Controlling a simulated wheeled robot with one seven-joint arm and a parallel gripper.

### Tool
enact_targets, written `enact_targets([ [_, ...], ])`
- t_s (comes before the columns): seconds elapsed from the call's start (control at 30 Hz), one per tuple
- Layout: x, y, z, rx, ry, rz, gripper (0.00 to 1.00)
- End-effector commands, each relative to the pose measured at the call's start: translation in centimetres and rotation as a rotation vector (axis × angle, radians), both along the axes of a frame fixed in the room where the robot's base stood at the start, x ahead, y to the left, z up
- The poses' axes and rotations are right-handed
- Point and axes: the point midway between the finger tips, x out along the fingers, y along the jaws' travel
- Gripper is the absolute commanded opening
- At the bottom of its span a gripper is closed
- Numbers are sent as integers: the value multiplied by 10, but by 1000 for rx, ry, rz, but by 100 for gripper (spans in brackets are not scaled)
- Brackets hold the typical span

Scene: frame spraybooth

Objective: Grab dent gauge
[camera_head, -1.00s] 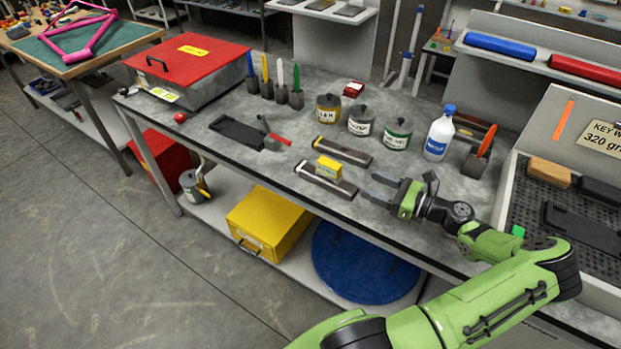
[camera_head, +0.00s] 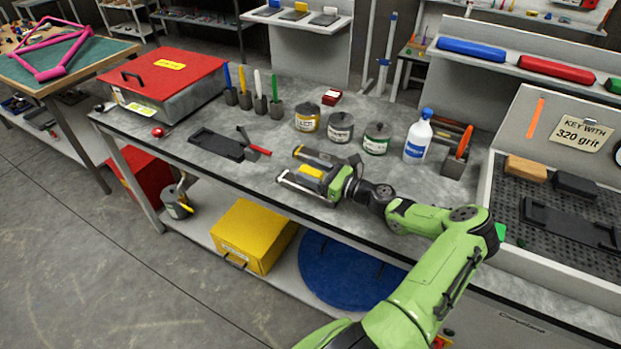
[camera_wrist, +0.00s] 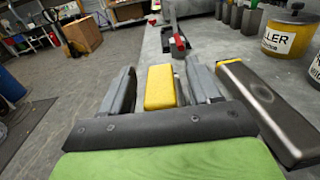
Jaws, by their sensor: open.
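A small yellow block (camera_head: 312,172), which I take to be the dent gauge though I see no readable label, is on the grey bench top. My gripper (camera_head: 296,171) is open around it, with one finger on each side. In the wrist view the yellow block (camera_wrist: 160,87) lies between the two fingers (camera_wrist: 161,68), with a narrow gap visible on either side. The dark flat bar that was under the block is mostly hidden by my gripper.
A second dark bar (camera_wrist: 268,108) lies close beside the right finger in the wrist view. Labelled tins (camera_head: 340,127) and a white bottle (camera_head: 418,137) stand behind. A red-handled tool (camera_head: 254,143) and black tray (camera_head: 216,143) lie to the left. The bench's front edge is close.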

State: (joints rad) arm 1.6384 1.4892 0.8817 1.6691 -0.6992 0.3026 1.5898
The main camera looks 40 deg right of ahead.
Motion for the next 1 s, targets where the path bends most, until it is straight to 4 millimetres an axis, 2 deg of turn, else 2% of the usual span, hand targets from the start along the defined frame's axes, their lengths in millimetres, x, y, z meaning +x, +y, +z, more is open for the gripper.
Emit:
enact_targets([
  [0.23,4,1,0,1,0,-1,62],
  [0.63,4,1,0,1,0,0,0],
  [0.87,4,1,3,-1,-1,0,0],
  [1.0,3,1,27,-4,-2,0,0],
])
